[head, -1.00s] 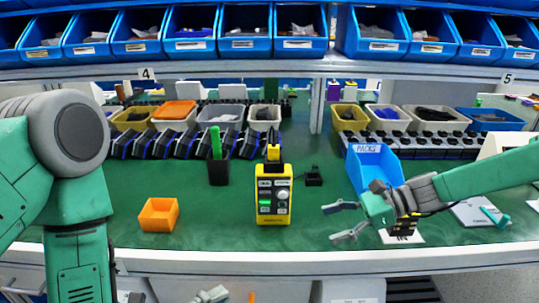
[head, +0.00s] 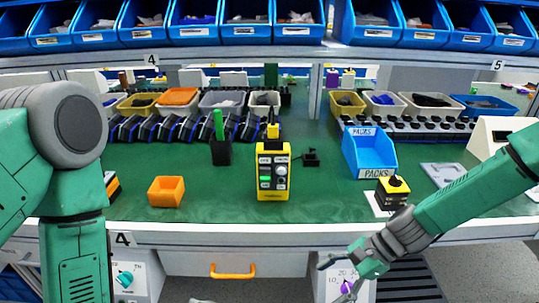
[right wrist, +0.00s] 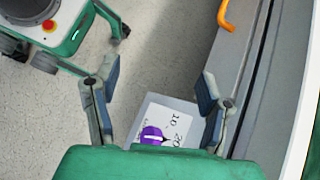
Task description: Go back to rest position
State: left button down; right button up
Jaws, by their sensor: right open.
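My right gripper (head: 334,280) hangs low in front of the table's front edge, at the bottom of the head view. It is open and empty; both spread fingers also show in the right wrist view (right wrist: 159,85). A purple rotary knob (right wrist: 152,134) on a light panel with number marks shows between the fingers in that view, apart from them. The knob also shows near the gripper in the head view (head: 347,287). My left arm stands at the left; only a sliver of what may be its gripper (head: 201,301) shows at the bottom edge.
A yellow-and-black box (head: 392,191) sits on a white sheet at the table's right. A blue bin (head: 370,155), a yellow device (head: 272,180) and an orange bin (head: 166,192) stand on the green tabletop. A teal knob (head: 124,279) and orange handle (head: 233,271) are below the edge.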

jog(key=s+d+f+n+h, duration=0.3)
jog(key=s+f, duration=0.2)
jog(key=s, duration=0.1)
jog(key=s+d+f+n+h, duration=0.2)
jog(key=s+f+n, duration=0.15)
jog(key=s, duration=0.35)
pick_arm(q)
jog(key=s+a+f+n+g+y, duration=0.4)
jog(key=s+a+f+n, duration=0.2)
jog(key=n, duration=0.4)
jog(key=s+a+f+n+g+y, duration=0.5)
jog(key=s+a+f+n, duration=0.1)
jog(key=s+a+n, duration=0.3)
jog(key=shift+a+f+n, duration=0.2)
jog(key=shift+a+n, duration=0.5)
jog(key=shift+n, duration=0.1)
pick_arm(e)
jog(key=s+d+n+t+h, duration=0.2)
jog(key=s+d+n+h, duration=0.1)
jog(key=s+d+n, duration=0.5)
jog(key=shift+s+d+n+h, duration=0.4)
jog(key=shift+s+d, duration=0.15)
jog(key=shift+s, duration=0.6)
pick_arm(q)
jog(key=shift+w, duration=0.15)
pick_arm(e)
jog(key=shift+w, duration=0.15)
